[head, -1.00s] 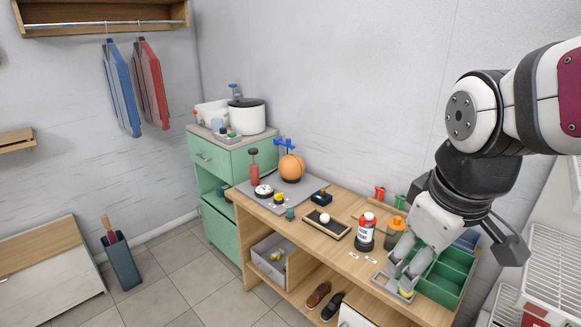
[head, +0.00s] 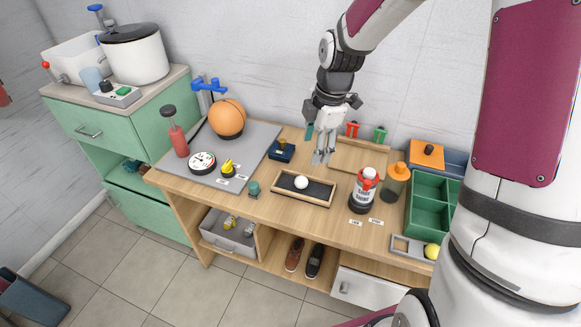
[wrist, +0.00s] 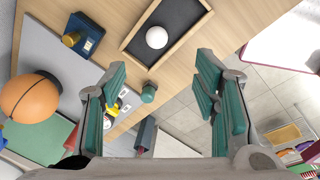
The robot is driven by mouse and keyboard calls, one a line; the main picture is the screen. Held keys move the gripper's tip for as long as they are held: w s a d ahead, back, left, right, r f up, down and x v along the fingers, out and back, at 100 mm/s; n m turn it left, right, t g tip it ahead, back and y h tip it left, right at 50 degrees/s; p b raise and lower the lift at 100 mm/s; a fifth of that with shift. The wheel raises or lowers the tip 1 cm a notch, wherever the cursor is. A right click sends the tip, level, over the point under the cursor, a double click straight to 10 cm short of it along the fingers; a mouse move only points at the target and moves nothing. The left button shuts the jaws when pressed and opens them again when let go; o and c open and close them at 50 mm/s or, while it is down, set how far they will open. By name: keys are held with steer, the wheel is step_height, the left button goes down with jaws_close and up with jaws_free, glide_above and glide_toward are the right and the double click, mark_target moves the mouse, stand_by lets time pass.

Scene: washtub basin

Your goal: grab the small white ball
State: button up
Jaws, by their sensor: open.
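The small white ball (head: 301,183) rests in a shallow wooden tray with a dark inside (head: 318,191) on the wooden bench. In the wrist view the ball (wrist: 156,38) lies in the tray beyond my fingertips, near the top middle. My gripper (head: 322,157) is above the bench, behind the tray and slightly right of the ball. In the wrist view its two teal-padded fingers (wrist: 160,85) are spread wide with nothing between them. The ball is fully visible and apart from the fingers.
A small green cylinder (head: 254,188) stands left of the tray. A red and white bottle (head: 363,190) and an orange-capped jar (head: 395,181) stand to its right, by a green divided box (head: 431,211). An orange ball (head: 227,118) sits on the grey mat at left.

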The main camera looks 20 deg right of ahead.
steer(key=b, duration=0.1)
glide_above(302, 178)
steer(key=d, duration=0.1)
steer(key=f, duration=0.5)
steer(key=s+f, duration=0.1)
steer(key=f, duration=0.2)
steer(key=shift+f, duration=0.35)
steer(key=shift+w+a+f+b, duration=0.15)
steer(key=shift+f, duration=0.7)
steer(key=shift+w+a+f+b, duration=0.1)
steer(key=shift+w+a+f, duration=0.05)
steer(key=shift+f, duration=0.7)
steer(key=shift+w+a+f+b, duration=0.15)
steer(key=shift+f, duration=0.7)
steer(key=shift+c, duration=0.6)
steer(key=c, duration=0.9)
